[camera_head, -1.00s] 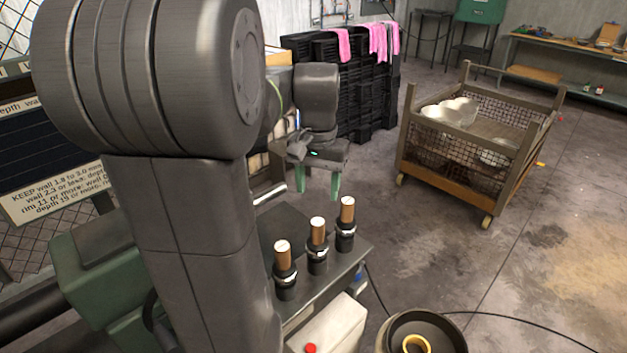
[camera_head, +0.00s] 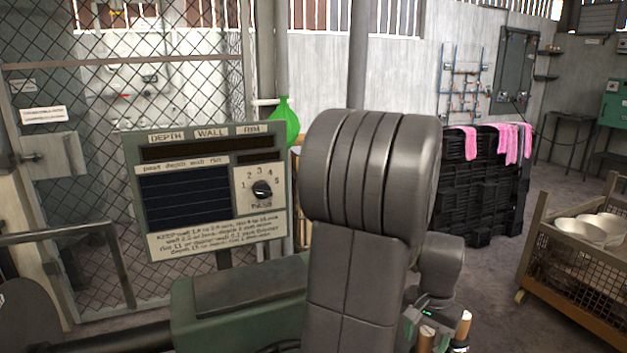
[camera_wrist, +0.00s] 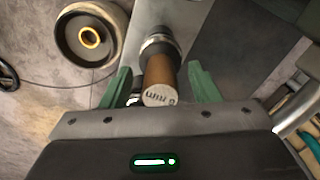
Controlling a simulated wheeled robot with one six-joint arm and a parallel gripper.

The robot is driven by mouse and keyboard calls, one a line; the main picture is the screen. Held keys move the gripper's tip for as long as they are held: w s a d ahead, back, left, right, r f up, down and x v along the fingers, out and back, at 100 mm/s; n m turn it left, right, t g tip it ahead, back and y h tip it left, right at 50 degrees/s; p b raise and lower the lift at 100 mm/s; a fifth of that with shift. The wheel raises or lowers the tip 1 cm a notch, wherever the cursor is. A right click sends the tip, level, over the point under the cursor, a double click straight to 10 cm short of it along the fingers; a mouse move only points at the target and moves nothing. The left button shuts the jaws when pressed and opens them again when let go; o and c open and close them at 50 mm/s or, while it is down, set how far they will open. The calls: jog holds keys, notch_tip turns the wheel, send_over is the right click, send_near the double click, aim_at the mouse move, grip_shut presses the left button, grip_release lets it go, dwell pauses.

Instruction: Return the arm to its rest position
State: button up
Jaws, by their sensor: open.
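My gripper (camera_wrist: 163,88) is open in the wrist view, its two green fingers apart. A tool with a brown handle and marked pale end (camera_wrist: 160,82) stands between or beyond the fingers; I cannot tell whether it is within their reach. In the head view my arm fills the middle, and my wrist is low at right beside two brown handles (camera_head: 464,326). The fingertips are hidden there.
A panel with a dial (camera_head: 208,195) stands left before a mesh fence. Black crates (camera_head: 470,195) with pink cloths stand behind the arm. A wire-sided cart (camera_head: 570,275) holding pale bowls (camera_head: 590,229) is at right. The wrist view shows a round container (camera_wrist: 66,44) holding a yellow ring.

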jog(key=shift+f, duration=0.8)
jog(key=shift+r, duration=0.35)
